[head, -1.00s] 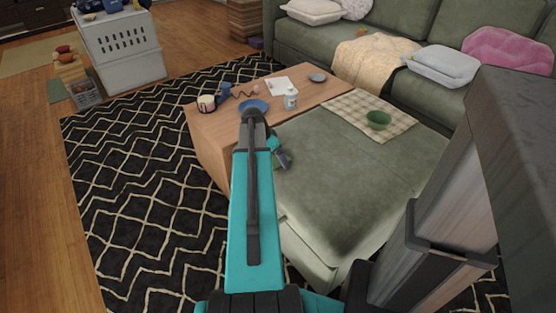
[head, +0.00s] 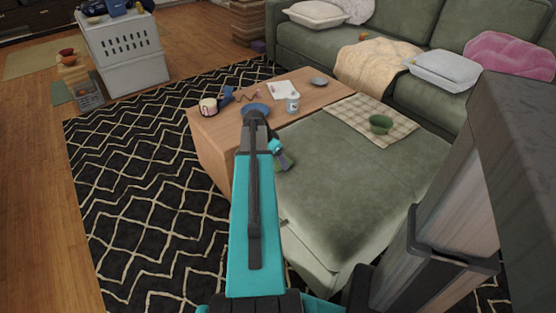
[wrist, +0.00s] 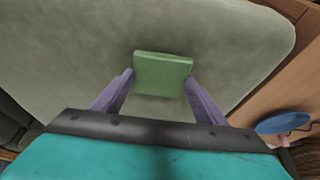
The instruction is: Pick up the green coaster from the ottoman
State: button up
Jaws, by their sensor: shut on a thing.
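The green coaster (wrist: 163,75) is a small flat square held between the two purple fingers of my gripper (wrist: 160,82) in the wrist view. One finger presses on its left edge and one on its right. The grey-green ottoman (wrist: 70,50) lies behind it; I cannot tell whether the coaster is clear of its surface. In the head view my gripper (head: 284,163) is over the ottoman's (head: 350,190) left side, close to the wooden table, and the coaster is mostly hidden there.
The wooden table (head: 220,130) at the ottoman's left holds a blue plate (head: 258,110), a mug (head: 208,106) and a bottle (head: 292,102). The ottoman's front is clear.

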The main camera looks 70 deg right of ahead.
aim_at(277, 162)
jog(key=shift+r, duration=0.5)
notch_tip(277, 162, up, 2)
jog(key=shift+r+p, duration=0.1)
jog(key=shift+p, duration=0.25)
jog(key=w+a, duration=0.2)
jog(key=a, duration=0.5)
jog(key=w+a+r+p, duration=0.1)
jog(key=w+a, duration=0.1)
jog(key=a, duration=0.6)
jog(key=shift+w+a+r, duration=0.15)
jog(key=shift+w, duration=0.25)
jog(key=shift+w, duration=0.1)
